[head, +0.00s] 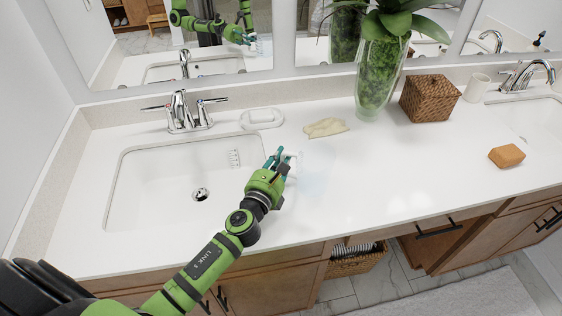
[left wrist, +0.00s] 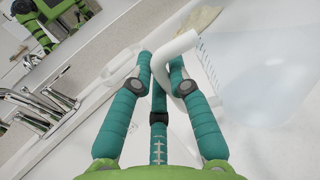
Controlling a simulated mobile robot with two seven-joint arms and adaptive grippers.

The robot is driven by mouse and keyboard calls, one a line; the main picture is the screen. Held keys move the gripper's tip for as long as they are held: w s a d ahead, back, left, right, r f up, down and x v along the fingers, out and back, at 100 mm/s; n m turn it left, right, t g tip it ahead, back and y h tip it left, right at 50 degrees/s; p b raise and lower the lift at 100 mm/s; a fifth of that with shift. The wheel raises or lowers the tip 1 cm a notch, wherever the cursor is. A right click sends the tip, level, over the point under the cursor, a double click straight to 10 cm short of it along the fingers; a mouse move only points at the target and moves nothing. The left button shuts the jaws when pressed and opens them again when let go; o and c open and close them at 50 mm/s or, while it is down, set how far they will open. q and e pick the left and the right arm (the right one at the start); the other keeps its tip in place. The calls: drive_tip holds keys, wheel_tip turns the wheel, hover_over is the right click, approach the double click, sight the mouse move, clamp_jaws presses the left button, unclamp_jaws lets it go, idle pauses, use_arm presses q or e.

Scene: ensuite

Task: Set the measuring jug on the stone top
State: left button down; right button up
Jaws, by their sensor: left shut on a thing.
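The measuring jug (head: 296,166) is clear and pale, hard to make out against the white stone top (head: 400,180). In the left wrist view the jug's translucent body (left wrist: 262,60) is at the upper right, with blue scale marks and a white handle (left wrist: 174,48). My left gripper (head: 278,160) is shut on the handle, at the right edge of the left sink. The teal fingers (left wrist: 160,85) close around the handle. The jug is over the stone top; I cannot tell whether its base touches it. My right gripper is not in view.
The left sink (head: 150,190) lies left of the gripper. Behind are a soap dish (head: 262,118), a beige cloth (head: 326,128) and a glass plant vase (head: 378,85). A wicker box (head: 430,97) and an orange-brown block (head: 507,156) stand farther right. The front middle of the top is clear.

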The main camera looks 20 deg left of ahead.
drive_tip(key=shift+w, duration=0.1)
use_arm(q)
drive_tip(key=shift+f, duration=0.15)
drive_tip(key=c, duration=1.3)
unclamp_jaws()
drive_tip(key=shift+o, duration=0.6)
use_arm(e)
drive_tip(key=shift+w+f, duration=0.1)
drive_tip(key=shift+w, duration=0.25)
use_arm(q)
drive_tip(key=shift+r, duration=0.3)
drive_tip(key=s+b, duration=0.1)
drive_tip(key=s, duration=0.4)
drive_tip(key=s+b, duration=0.1)
drive_tip(key=s, duration=0.5)
drive_tip(key=shift+s+d+f, duration=0.1)
drive_tip(key=shift+s+f, duration=0.1)
drive_tip(key=shift+s+r, duration=0.1)
drive_tip(key=shift+s, duration=0.2)
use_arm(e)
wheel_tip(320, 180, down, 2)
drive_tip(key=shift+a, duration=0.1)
